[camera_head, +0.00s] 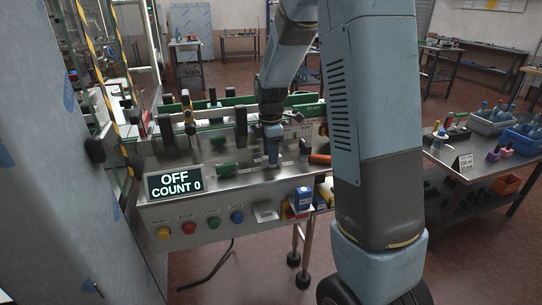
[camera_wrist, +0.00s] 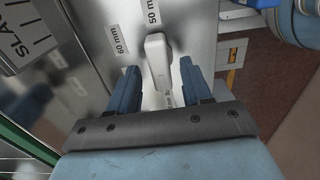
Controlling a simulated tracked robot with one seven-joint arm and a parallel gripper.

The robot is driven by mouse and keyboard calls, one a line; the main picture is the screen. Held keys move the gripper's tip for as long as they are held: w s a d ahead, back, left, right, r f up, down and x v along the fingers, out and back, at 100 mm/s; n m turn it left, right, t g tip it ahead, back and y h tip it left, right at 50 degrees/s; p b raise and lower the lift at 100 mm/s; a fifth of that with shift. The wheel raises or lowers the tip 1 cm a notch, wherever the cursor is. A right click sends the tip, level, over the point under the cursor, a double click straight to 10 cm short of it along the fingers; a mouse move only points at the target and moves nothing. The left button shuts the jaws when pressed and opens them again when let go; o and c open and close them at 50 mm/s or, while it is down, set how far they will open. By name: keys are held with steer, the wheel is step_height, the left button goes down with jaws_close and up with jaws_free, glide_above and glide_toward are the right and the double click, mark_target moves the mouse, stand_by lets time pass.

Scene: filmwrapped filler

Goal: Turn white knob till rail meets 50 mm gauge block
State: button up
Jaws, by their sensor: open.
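A white elongated piece with a rounded end, which looks like the white knob (camera_wrist: 158,62), stands on the metal plate in the wrist view. My gripper (camera_wrist: 160,85) is open, with one blue finger on each side of it and visible gaps. Printed labels reading 60 mm (camera_wrist: 118,41) and 50 mm (camera_wrist: 153,13) lie beside and beyond it. In the head view my gripper (camera_head: 273,160) points down at the machine's metal deck, and I cannot make out the knob there. Green-edged rails (camera_head: 225,113) run along the machine. I cannot identify the 50 mm gauge block.
The display (camera_head: 174,185) reads OFF, COUNT 0. Coloured buttons (camera_head: 212,222) line the front panel. An orange-handled part (camera_head: 319,159) lies right of my gripper, and a blue box (camera_head: 303,198) is at the front edge. A side table (camera_head: 480,170) with bins stands right.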

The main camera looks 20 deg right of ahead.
steer(key=shift+f, duration=0.65)
steer(key=shift+c, duration=0.3)
jaws_close()
